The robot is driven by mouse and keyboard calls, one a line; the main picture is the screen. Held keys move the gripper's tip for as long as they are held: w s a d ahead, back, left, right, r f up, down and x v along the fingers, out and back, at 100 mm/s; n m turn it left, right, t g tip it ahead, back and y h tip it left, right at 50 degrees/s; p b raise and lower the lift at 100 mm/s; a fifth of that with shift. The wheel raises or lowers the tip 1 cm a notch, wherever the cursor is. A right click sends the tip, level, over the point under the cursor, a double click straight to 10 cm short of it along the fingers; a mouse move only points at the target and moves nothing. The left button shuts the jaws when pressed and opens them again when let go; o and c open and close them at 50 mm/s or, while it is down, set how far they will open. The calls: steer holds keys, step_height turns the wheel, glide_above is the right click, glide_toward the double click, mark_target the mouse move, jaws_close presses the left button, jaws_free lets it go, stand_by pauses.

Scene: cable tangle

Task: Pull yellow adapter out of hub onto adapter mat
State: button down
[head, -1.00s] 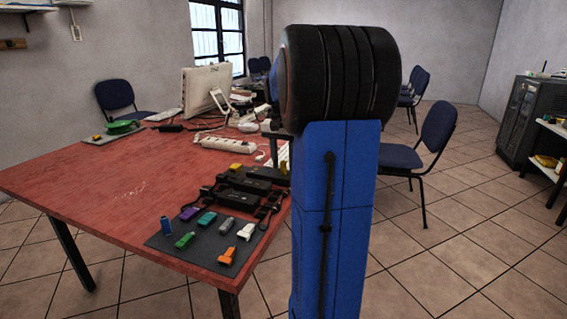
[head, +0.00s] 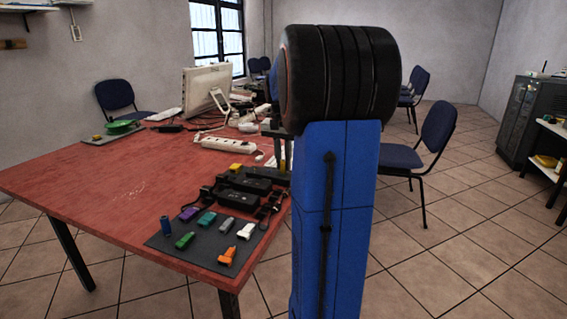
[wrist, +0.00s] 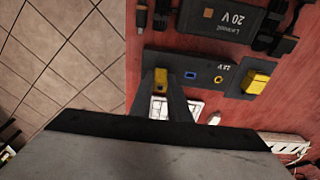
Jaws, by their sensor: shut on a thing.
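My gripper (wrist: 168,92) is shut on a yellow adapter (wrist: 161,77) in the wrist view. The adapter sits between the fingertips at the left end of the dark hub (wrist: 205,62), marked 12 V. I cannot tell whether it is still seated in the hub. The hub also shows a blue-edged port and a round yellow-edged port. A second yellow block (wrist: 258,80) sits on a dark square beside the hub; it shows in the head view too (head: 236,167). The grey adapter mat (head: 205,257) lies at the table's near corner. In the head view my arm mostly hides my gripper.
Several coloured adapters lie on the mat, including green (head: 185,240) and orange (head: 227,256) ones. Black power bricks (head: 240,184) with cables lie behind it. A white power strip (head: 225,145) is farther back.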

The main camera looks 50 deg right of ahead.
steer(key=shift+r, duration=0.3)
steer(key=shift+r, duration=1.1)
steer(key=c, duration=2.3)
jaws_free()
jaws_close()
steer(key=shift+a, duration=0.1)
